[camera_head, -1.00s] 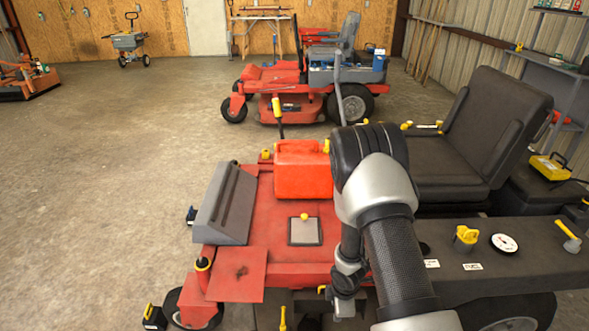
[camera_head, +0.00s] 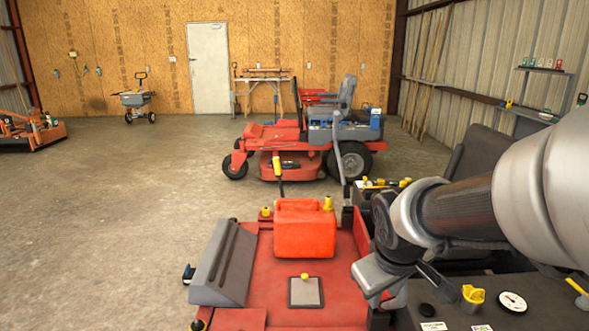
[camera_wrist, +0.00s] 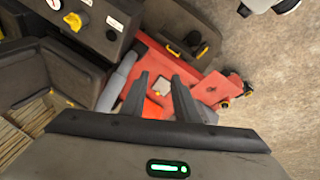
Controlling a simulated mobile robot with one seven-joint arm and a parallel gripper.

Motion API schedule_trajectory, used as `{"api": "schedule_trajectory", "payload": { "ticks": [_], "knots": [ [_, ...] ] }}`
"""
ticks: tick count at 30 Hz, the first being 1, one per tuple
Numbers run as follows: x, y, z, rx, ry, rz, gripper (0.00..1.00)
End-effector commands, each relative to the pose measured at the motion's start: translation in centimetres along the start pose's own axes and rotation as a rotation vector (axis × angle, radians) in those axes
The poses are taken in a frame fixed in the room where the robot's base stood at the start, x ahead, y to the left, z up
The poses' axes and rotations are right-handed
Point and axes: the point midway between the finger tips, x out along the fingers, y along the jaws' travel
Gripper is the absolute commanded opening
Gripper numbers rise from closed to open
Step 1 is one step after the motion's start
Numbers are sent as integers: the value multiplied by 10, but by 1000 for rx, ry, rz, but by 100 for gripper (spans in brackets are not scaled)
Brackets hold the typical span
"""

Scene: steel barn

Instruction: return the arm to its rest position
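My arm reaches in from the right in the head view, above the red mower's deck (camera_head: 345,258) and dark seat (camera_head: 480,150). Its silver and black links bend down beside the red fuel can (camera_head: 305,232). My gripper (camera_wrist: 160,82) shows in the wrist view with its two dark fingers apart and nothing held between them. Beyond the fingers lie the red deck and a bright red patch. In the head view the fingers cannot be made out clearly. The fuel can stands upright on the deck, apart from the gripper.
A second red mower (camera_head: 340,145) stands behind. A spreader cart (camera_head: 135,100) is near the back wall, by a white door (camera_head: 208,68). A shelf (camera_head: 535,112) is at the right wall. The concrete floor (camera_head: 120,220) at the left is open.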

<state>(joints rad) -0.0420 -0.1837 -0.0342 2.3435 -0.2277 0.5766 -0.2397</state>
Motion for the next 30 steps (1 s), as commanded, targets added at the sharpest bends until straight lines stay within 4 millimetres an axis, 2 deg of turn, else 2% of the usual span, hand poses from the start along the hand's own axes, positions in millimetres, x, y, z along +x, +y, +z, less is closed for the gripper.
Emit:
{"api": "schedule_trajectory", "payload": {
  "ticks": [1,6,17,18,25,30],
  "knots": [
    [-24,-3,8,67,23,-1,28],
    [-71,-18,36,235,54,-31,28],
    [-127,-52,78,450,104,-98,28],
    [-143,-46,70,446,98,-98,28],
    [-188,-32,53,442,97,-97,28],
    [-236,-18,36,441,98,-97,28]
  ]
}}
